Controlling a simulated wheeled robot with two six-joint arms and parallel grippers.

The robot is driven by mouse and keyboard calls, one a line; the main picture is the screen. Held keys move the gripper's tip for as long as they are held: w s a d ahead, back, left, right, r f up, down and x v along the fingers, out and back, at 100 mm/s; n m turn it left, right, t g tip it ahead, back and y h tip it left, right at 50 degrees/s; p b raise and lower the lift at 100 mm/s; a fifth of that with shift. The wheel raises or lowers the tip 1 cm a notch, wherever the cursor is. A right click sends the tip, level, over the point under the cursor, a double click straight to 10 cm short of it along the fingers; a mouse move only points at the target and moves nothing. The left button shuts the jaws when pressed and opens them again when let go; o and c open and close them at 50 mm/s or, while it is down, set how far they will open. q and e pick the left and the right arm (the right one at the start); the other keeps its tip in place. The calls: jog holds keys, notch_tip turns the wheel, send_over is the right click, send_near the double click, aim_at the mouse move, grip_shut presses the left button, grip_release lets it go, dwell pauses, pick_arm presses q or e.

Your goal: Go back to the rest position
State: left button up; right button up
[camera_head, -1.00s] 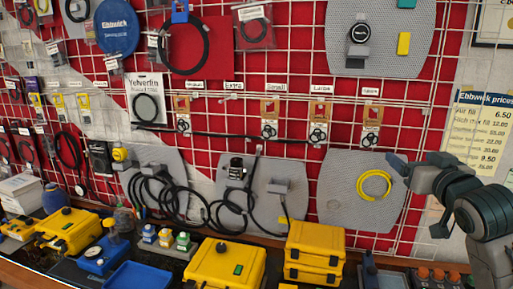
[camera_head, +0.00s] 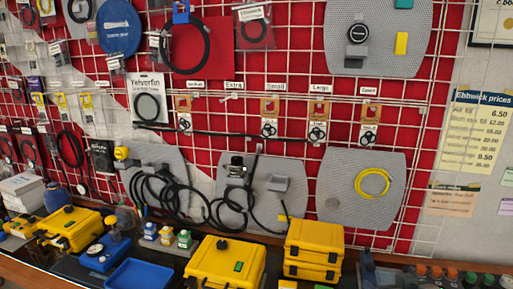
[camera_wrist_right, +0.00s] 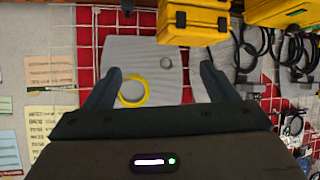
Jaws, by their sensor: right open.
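In the right wrist view, which is upside down, my right gripper (camera_wrist_right: 161,70) shows two dark fingers spread apart with nothing between them. The fingers point toward the wall grid and a grey pad (camera_wrist_right: 190,60) with a yellow coil (camera_wrist_right: 147,93); the pad and coil appear beyond the fingers. The same grey pad (camera_head: 335,175) and yellow coil (camera_head: 375,195) hang at the right of the head view. Neither gripper can be made out in the head view now. My left gripper is in no current view.
Stacked yellow cases (camera_head: 314,238) and another yellow case (camera_head: 225,262) stand on the bench below the grid. A blue tray (camera_head: 140,276) lies to their left. Bottles stand at the lower right edge. Cables and packets hang on the red wall. The space before the price poster (camera_head: 475,130) is clear.

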jog(key=s+a+f+g, duration=0.2)
jog(key=s+f+g, duration=0.2)
jog(key=s+f, duration=0.75)
jog(key=s+a+f+g, duration=0.1)
jog(key=s+f+g, duration=0.3)
jog(key=s+f, duration=0.8)
jog(key=s+d+f+g+b, duration=0.1)
jog(key=s+f+b, duration=0.15)
jog(key=f, duration=1.35)
jog(key=s+d+f+b, duration=0.1)
jog(key=d+f+b, duration=0.15)
jog(key=f, duration=1.35)
jog(key=s+f+b, duration=0.2)
jog(key=s+f, duration=0.7)
jog(key=f, duration=0.3)
jog(key=s+f+g+b, duration=0.1)
jog(key=s+f+b, duration=0.1)
jog(key=s+f, duration=0.7)
notch_tip(320, 180, down, 3)
jog(key=shift+s+d+r+g, duration=0.1)
jog(key=shift+s+d+g, duration=0.05)
jog(key=shift+g, duration=0.15)
